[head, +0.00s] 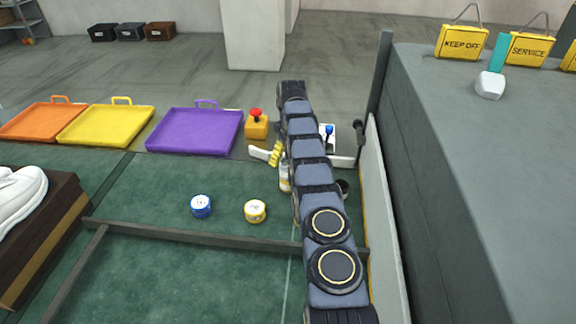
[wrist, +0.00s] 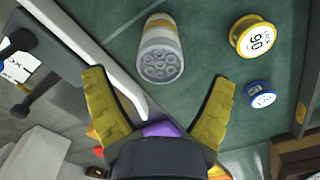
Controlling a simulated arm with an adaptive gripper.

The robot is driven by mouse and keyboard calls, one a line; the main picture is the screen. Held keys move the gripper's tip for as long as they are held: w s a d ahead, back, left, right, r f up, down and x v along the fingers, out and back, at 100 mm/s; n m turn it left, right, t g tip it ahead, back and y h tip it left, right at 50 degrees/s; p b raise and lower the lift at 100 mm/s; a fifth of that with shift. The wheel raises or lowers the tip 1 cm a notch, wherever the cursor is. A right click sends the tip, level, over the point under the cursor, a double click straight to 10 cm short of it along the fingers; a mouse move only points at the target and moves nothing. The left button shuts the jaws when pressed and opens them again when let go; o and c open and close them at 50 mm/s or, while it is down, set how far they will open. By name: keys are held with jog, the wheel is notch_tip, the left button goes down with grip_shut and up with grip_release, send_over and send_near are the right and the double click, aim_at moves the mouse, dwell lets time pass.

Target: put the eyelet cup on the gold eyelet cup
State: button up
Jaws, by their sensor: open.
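A gold round cup (head: 255,211) stands on the green mat, to the right of a blue round cup (head: 201,206). Both have pale labelled tops. In the wrist view the gold cup (wrist: 256,37) shows a "90" label, and the smaller-looking blue cup (wrist: 262,95) is beside it. My gripper (wrist: 158,76) has yellow ribbed fingers spread wide with nothing held between them. Both cups lie outside the fingers, to the right in the wrist view. In the head view my arm hides most of the gripper; one yellow finger shows right of the cups.
A pale canister (wrist: 160,50) with a several-holed end lies ahead of the fingers; it shows beside my arm (head: 285,178). Purple (head: 193,131), yellow (head: 106,125) and orange trays line the back edge. A red-button box (head: 257,125) stands there. A grey rail (head: 190,236) crosses in front.

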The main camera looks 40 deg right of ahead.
notch_tip(320, 180, up, 3)
jog(key=shift+a+r, duration=0.1)
jog(key=shift+r, duration=0.1)
jog(key=s+a+r, duration=0.5)
jog(key=a+r, duration=0.4)
jog(key=a, duration=0.1)
jog(key=s+a+r, duration=0.4)
jog(key=a+r, duration=0.4)
jog(key=a, duration=0.2)
jog(key=s+a, duration=0.4)
jog(key=s, duration=0.5)
jog(key=s+a+g, duration=0.1)
jog(key=s+a, duration=0.3)
jog(key=s, duration=0.6)
jog(key=s+a+m, duration=0.1)
jog(key=s+a, duration=0.4)
jog(key=s, duration=0.5)
jog(key=shift+s+f+g, duration=0.2)
jog(key=shift+f+g, duration=0.1)
jog(key=shift+f, duration=0.15)
